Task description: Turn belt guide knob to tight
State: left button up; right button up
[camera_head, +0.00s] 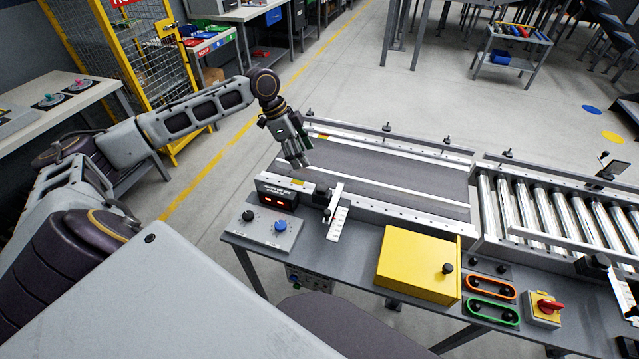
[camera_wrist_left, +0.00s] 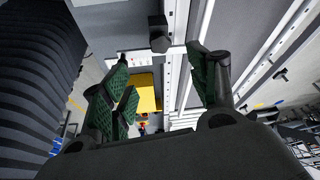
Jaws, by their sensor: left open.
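The conveyor belt (camera_head: 385,175) is a dark flat bed with metal side rails. A black knob (camera_head: 322,194) stands on the near rail by a white ruled scale (camera_head: 338,220); I take it for the belt guide knob. Its setting is too small to read. My left gripper (camera_head: 300,163) hangs open and empty over the belt's left end, above and apart from the knob. In the left wrist view, the green-padded fingers (camera_wrist_left: 160,85) are spread, and a dark knob (camera_wrist_left: 158,42) shows beyond them, apart from them. My right gripper is not in view.
A display box (camera_head: 276,195) and a panel with black and blue knobs (camera_head: 265,230) sit left of the scale. A yellow box (camera_head: 415,262), green and orange handles and a red switch (camera_head: 545,307) line the near edge. Rollers (camera_head: 550,205) continue right.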

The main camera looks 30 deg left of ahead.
pick_arm(q)
send_near(321, 187)
jog(key=f, duration=0.1)
jog(key=x, duration=0.6)
jog(key=shift+w+d+f, duration=0.1)
jog(key=shift+w+d, duration=0.05)
jog(key=shift+d, duration=0.15)
jog(key=shift+d+f, duration=0.1)
jog(key=shift+f, duration=0.35)
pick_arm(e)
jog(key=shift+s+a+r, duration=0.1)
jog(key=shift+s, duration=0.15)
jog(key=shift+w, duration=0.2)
pick_arm(q)
jog(key=c, duration=1)
jog(key=shift+c, duration=0.2)
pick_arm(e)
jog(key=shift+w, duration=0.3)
